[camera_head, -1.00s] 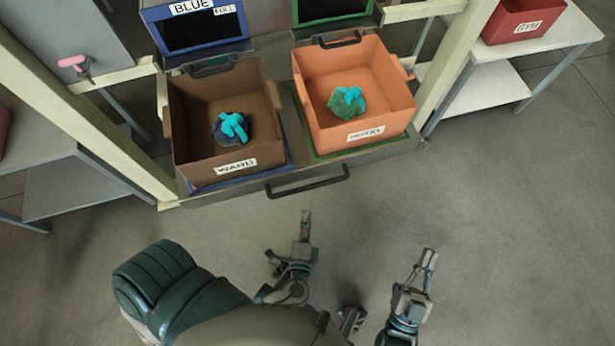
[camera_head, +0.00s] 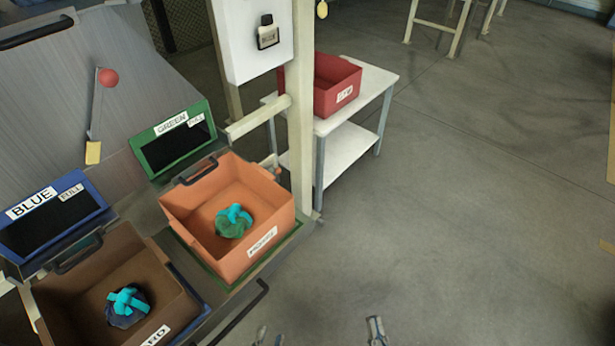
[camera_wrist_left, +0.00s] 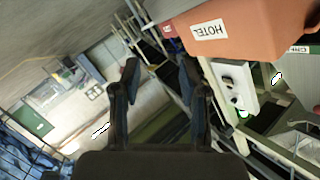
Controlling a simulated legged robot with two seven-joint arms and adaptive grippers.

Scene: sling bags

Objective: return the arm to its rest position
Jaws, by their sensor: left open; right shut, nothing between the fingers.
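My left gripper (camera_head: 269,338) shows only its fingertips at the bottom edge of the head view, near the bin stand's handle. In the left wrist view its two dark fingers (camera_wrist_left: 160,82) stand apart with nothing between them. My right gripper (camera_head: 376,331) is at the bottom edge, to the right of the left one. It is shut and empty, above bare floor. The rest of both arms is out of the head view.
An orange bin (camera_head: 178,211) holds a green bag with a cyan strap (camera_head: 232,226). A brown bin (camera_head: 54,312) holds a dark blue bag with a cyan strap (camera_head: 120,318). A red bin (camera_head: 325,98) stands on a white table (camera_head: 382,78).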

